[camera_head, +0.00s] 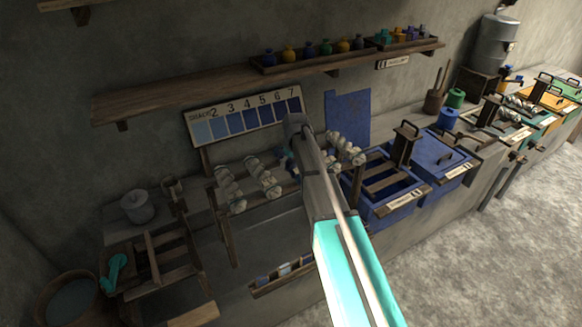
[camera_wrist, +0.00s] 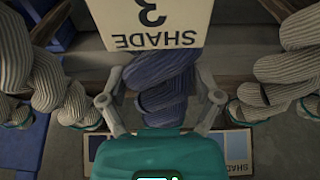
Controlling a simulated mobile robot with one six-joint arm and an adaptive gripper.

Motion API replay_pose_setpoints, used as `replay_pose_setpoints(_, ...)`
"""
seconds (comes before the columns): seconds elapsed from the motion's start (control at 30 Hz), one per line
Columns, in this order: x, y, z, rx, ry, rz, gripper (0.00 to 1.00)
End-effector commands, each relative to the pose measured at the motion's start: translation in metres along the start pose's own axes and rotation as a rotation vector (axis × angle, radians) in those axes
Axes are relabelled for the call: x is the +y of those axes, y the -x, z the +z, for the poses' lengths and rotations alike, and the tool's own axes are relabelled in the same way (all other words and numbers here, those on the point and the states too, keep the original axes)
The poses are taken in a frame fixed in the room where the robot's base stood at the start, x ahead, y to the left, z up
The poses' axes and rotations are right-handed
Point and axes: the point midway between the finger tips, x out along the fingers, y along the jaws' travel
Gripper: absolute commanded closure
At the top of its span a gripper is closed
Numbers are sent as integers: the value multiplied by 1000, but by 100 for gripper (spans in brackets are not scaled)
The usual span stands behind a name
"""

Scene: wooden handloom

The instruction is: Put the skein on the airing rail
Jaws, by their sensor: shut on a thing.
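In the wrist view, my gripper (camera_wrist: 161,94) is shut on a dark blue twisted skein (camera_wrist: 162,72), one finger on each side of it. In the head view my arm hides most of the gripper; a small blue and teal part shows left of the arm. More pale skeins (camera_head: 346,147) hang right of my arm. In the wrist view, pale skeins (camera_wrist: 295,65) flank the held one. I cannot tell whether the held skein touches the rail.
An upside-down "SHADE 3" card (camera_wrist: 150,22) covers part of the held skein in the wrist view. The shade board (camera_head: 243,115) stands behind the rail. A shelf (camera_head: 180,92) with small bottles runs above. Blue vats (camera_head: 437,157) stand right, a wooden frame (camera_head: 160,262) left.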

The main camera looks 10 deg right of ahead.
Motion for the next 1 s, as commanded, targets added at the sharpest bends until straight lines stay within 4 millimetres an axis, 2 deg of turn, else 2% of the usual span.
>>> replay_pose_setpoints(0.43, 0, -4, 1, 0, -1, 0, 73)
replay_pose_setpoints(0.47, 0, -2, 0, 0, -1, 0, 12)
replay_pose_setpoints(0.53, 0, -2, 0, 0, -1, 0, 0)
replay_pose_setpoints(1.0, 1, -1, 0, 0, -1, 0, 0)
